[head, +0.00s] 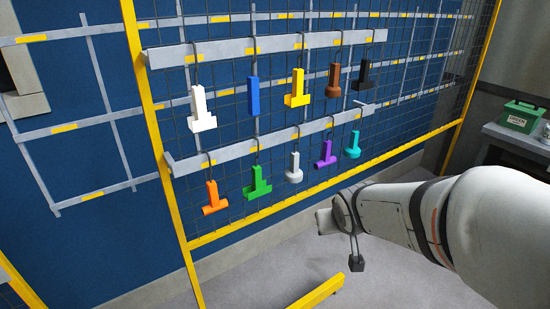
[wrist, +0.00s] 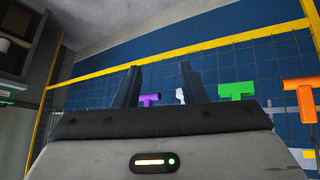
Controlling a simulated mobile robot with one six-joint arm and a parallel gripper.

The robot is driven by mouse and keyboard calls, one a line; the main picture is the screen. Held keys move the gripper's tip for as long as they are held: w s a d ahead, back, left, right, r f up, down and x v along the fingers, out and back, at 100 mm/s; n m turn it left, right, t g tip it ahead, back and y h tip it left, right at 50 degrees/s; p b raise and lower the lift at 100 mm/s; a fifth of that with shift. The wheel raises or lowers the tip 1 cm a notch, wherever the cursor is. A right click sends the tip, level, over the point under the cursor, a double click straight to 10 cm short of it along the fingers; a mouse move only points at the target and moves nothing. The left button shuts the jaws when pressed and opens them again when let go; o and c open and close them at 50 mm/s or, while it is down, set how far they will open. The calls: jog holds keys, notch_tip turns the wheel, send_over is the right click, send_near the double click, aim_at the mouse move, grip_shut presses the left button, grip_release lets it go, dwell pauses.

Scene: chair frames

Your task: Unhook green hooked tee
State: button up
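The green tee (head: 258,183) hangs from a hook on the lower rail (head: 265,138) of the wire mesh panel, between the orange tee (head: 213,198) and a light grey piece (head: 294,168). It also shows in the wrist view (wrist: 237,91), right of my gripper. My gripper (wrist: 160,70) is open, its two dark fingers apart with nothing held between them. The purple tee (wrist: 150,99) shows between the fingers, farther off at the panel. In the head view my arm reaches in from the right, below the lower rail, and the fingers are not clear there.
The upper rail (head: 270,45) carries white, blue, yellow, brown and black pieces. A purple tee (head: 325,154) and a turquoise piece (head: 353,145) hang right of the grey one. Yellow frame posts (head: 160,130) border the mesh. A green box (head: 522,116) stands on a side bench.

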jog(key=w+a+n+t+y+p, duration=0.1)
jog(key=w+a+n+t+y, duration=0.4)
jog(key=w, duration=0.6)
jog(key=y+p, duration=0.1)
jog(key=y, duration=0.3)
send_near(259, 178)
jog(key=w, duration=0.1)
jog(key=x, duration=0.8)
jog(key=shift+w+a+f, duration=0.1)
jog(key=shift+a+f, duration=0.25)
jog(key=shift+a, duration=0.05)
grip_shut()
jog(key=shift+r, duration=0.1)
